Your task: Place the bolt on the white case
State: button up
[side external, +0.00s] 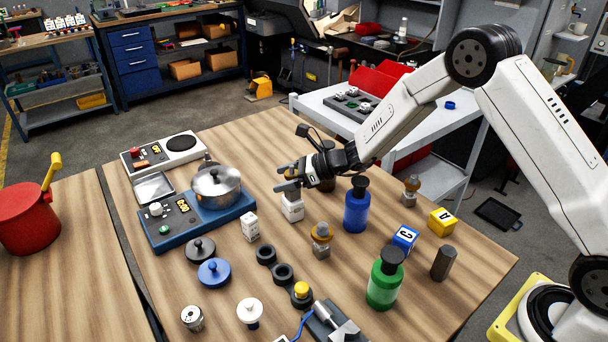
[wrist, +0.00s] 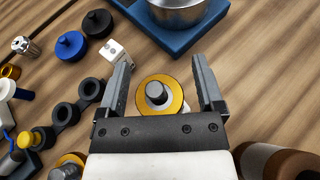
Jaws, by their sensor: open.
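A bolt (wrist: 156,94) with a grey end and a yellow ring lies between my fingers in the wrist view. A pale edge shows just under its ring. In the side view, the white case (side external: 292,208) stands directly below my gripper (side external: 287,178). My gripper is open, with its fingers (wrist: 160,85) on both sides of the bolt and a visible gap at each. The bolt seems to stand on the white case, but my gripper hides the contact. The bolt is hard to make out in the side view.
A smaller white block (side external: 250,227) stands to the left, near a blue hotplate with a pot (side external: 216,186). A similar yellow-and-grey piece (side external: 321,239) is in front. A blue bottle (side external: 356,207) and a green bottle (side external: 385,280) stand to the right. Black rings (side external: 283,274) lie in front.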

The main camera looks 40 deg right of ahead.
jog(key=shift+s+d+r, duration=0.3)
jog(key=shift+s+d, duration=0.05)
jog(key=shift+d, duration=0.1)
notch_tip(320, 180, up, 8)
jog(key=s+d, duration=0.2)
jog(key=shift+s+d+r, duration=0.15)
jog(key=shift+d+r, duration=0.05)
jog(key=shift+d, duration=0.1)
jog(key=shift+s, duration=0.1)
dwell(0.3)
jog(key=s+d+f+n+g+h, duration=0.2)
jog(key=s+n+h, duration=0.1)
jog(key=s+n, duration=0.5)
jog(key=s+d+f+n+g+h, duration=0.2)
jog(key=s+n+h, duration=0.1)
jog(key=s+n, duration=0.6)
jog(key=s+d+f+n+g+h, duration=0.2)
jog(key=s+d+n+h, duration=0.1)
jog(key=s+n, duration=0.5)
jog(key=shift+s+n+h, duration=0.4)
jog(key=shift+n+h, duration=0.1)
jog(key=shift+h, duration=0.1)
